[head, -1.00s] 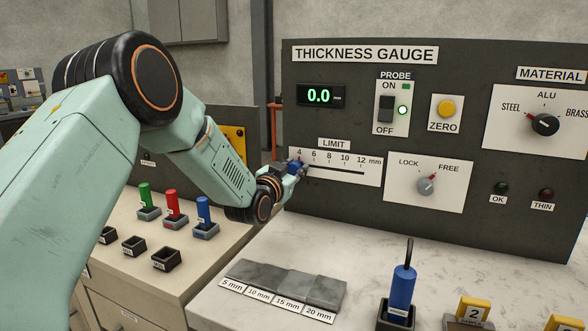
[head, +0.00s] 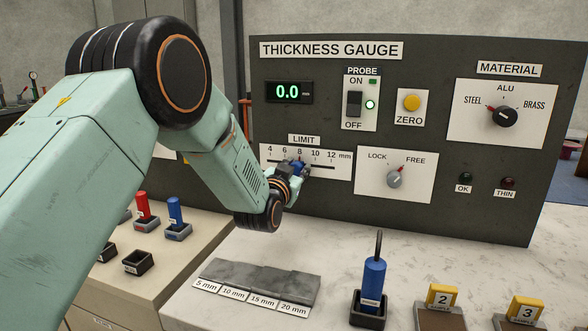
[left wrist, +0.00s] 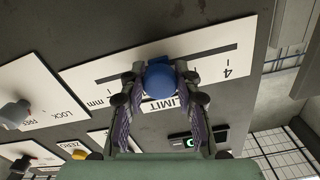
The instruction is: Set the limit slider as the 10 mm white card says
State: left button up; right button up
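The limit scale (head: 325,173) on the thickness gauge panel is a white plate marked 4 to 12 mm with a dark slot. Its blue slider knob (head: 297,165) shows close below the 8. My left gripper (head: 295,169) is at the knob. In the left wrist view the round blue knob (left wrist: 161,80) sits between the two fingers (left wrist: 160,85), which close on it from both sides. The white 10 mm card (head: 233,294) lies before a row of grey blocks; I can make out no slider setting on it. My right gripper is not in view.
The lock knob (head: 395,179) points toward FREE. The display (head: 289,92) reads 0.0 and the probe switch (head: 354,104) is beside its lit lamp. A blue probe (head: 373,289) stands in a holder on the bench.

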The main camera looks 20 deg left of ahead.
pick_arm(q)
jog(key=o, duration=0.4)
jog(key=shift+s, duration=0.15)
jog(key=s, duration=1.1)
jog(key=shift+s+d, duration=0.3)
jog(key=shift+s, duration=0.1)
